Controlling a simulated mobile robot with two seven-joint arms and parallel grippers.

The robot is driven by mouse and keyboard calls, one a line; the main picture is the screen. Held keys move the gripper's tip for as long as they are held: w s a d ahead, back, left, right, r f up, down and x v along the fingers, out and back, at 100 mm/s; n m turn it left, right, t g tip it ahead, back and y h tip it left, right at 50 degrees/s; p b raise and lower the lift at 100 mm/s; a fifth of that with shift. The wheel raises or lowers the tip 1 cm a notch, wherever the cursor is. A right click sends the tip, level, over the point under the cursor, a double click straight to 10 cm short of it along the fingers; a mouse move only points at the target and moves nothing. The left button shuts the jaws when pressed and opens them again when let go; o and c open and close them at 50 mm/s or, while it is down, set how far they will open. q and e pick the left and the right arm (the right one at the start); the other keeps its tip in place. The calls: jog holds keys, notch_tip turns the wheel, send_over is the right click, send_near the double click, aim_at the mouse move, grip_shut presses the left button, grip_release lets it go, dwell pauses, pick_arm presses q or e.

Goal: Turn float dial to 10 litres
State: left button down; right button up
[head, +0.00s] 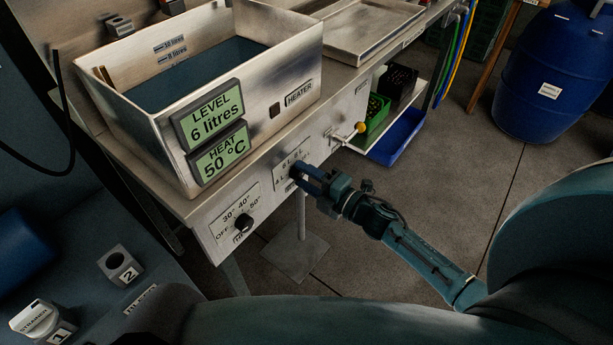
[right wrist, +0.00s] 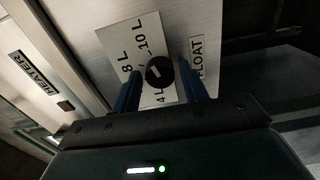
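The float dial (right wrist: 160,71) is a small black round knob on a label plate (right wrist: 125,52) marked 4 L, 8 L and 10 L. Its white mark shows, but I cannot tell which value it points at. In the right wrist view, my right gripper (right wrist: 162,82) has one blue finger on each side of the dial, with a small gap to each. In the head view, the right gripper (head: 303,178) is at the front panel and largely hides the dial. The level display (head: 212,116) reads 6 litres. My left gripper is not in view.
The heat dial (head: 244,223) is left of the float dial on the same panel. The heat display (head: 219,153) reads 50 °C. A metal stand (head: 296,257) is below the panel.

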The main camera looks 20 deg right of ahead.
jog(key=shift+o, duration=0.8)
jog(key=v, duration=1.3)
jog(key=shift+s, duration=0.1)
